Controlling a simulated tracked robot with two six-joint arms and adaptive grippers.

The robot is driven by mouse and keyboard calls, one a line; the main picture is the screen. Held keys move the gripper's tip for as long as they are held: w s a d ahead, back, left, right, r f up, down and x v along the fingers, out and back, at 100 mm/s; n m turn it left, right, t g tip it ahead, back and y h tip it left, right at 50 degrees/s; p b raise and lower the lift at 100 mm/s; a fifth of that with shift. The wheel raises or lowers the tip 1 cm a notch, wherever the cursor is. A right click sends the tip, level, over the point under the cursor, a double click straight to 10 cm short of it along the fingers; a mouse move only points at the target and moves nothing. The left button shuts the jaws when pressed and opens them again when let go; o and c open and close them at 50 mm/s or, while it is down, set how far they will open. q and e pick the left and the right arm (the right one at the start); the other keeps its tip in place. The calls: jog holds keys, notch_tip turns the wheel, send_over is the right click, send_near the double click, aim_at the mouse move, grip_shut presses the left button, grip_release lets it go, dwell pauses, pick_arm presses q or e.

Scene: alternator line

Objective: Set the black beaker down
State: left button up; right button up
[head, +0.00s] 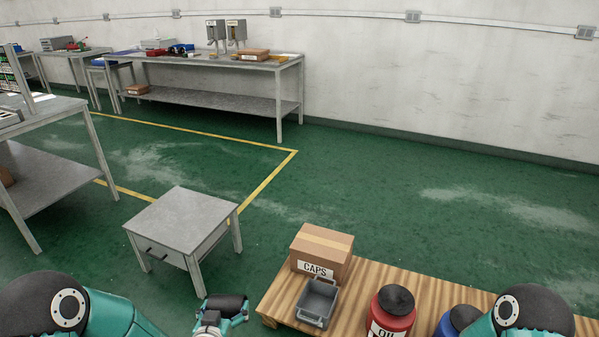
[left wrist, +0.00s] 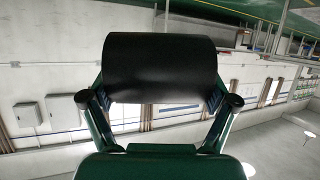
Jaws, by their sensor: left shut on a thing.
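The black beaker (head: 224,302) is at the bottom centre of the head view, held in the air in front of me. My left gripper (head: 223,312) is shut on it. In the left wrist view the beaker (left wrist: 160,65) fills the space between the two fingers of the gripper (left wrist: 160,100), one finger on each side. Its opening is not clearly visible, so I cannot tell exactly how it is tilted. My right gripper is in neither view.
A small grey table (head: 180,215) with a bare top stands ahead, left of the beaker. A wooden pallet (head: 277,300) at the lower right bears a CAPS carton (head: 322,250), a grey bin (head: 318,301), a red OIL container (head: 391,315) and a blue one (head: 455,321). Green floor between is clear.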

aim_at(216, 304)
pick_arm(q)
jog(key=shift+s+a+r+n+y, duration=0.15)
jog(key=shift+a+r+y, duration=0.1)
jog(key=shift+a+r, duration=0.25)
jog(key=shift+s+a+r+n+y, duration=0.15)
jog(key=shift+a+r+y, duration=0.1)
jog(key=shift+a+r, duration=0.25)
jog(key=v, duration=0.3)
